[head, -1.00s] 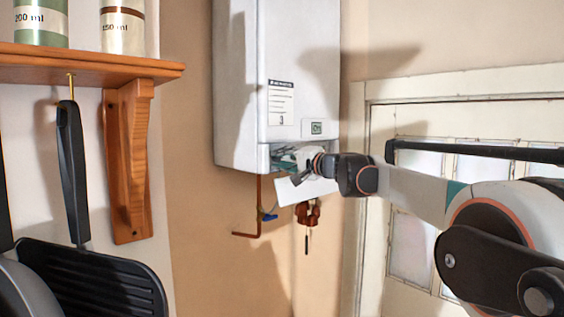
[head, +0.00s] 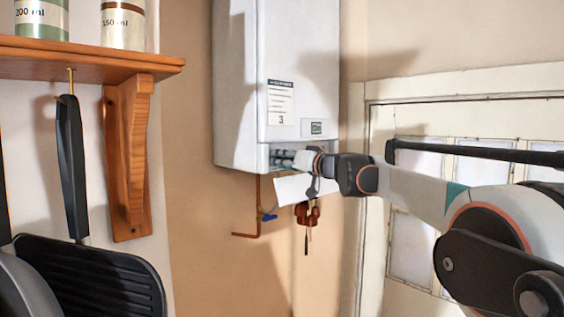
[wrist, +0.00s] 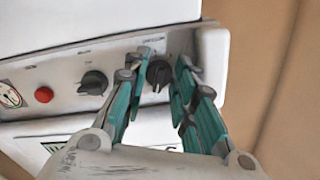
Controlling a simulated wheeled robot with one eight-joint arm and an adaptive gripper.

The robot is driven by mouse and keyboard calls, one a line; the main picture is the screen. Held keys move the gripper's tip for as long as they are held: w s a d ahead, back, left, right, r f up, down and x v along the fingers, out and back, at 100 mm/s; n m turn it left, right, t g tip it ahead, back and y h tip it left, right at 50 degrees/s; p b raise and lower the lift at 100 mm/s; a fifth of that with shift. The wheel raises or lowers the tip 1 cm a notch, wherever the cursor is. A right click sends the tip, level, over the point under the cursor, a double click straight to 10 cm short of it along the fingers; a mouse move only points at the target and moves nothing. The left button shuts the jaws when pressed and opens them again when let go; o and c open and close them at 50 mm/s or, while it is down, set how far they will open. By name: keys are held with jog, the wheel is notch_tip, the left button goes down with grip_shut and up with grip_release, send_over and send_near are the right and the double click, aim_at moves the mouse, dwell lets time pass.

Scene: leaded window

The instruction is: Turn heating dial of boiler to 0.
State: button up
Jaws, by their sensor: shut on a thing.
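The white boiler (head: 235,90) hangs on the wall, with its control strip on its lower front. In the wrist view that strip (wrist: 66,73) carries two black dials. One dial (wrist: 158,73) is between the teal fingers of my gripper (wrist: 163,60), which is shut on it. The other dial (wrist: 93,82) stands free to the left. The dial labels are too small to read. In the head view my gripper (head: 290,159) is at the boiler's lower front, and the held dial is hard to make out there.
A red button (wrist: 43,95) and a round gauge (wrist: 10,95) sit left of the dials. A white flap (head: 290,190) hangs under the boiler, near a copper pipe (head: 258,195). A wooden shelf (head: 90,66) with jars and hanging pans is at left; a leaded window (head: 480,155) is at right.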

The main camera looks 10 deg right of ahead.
jog(key=shift+d+f+n, duration=0.1)
jog(key=shift+n, duration=2.1)
jog(key=o, duration=0.7)
jog(key=shift+w, duration=0.1)
jog(key=v, duration=1.2)
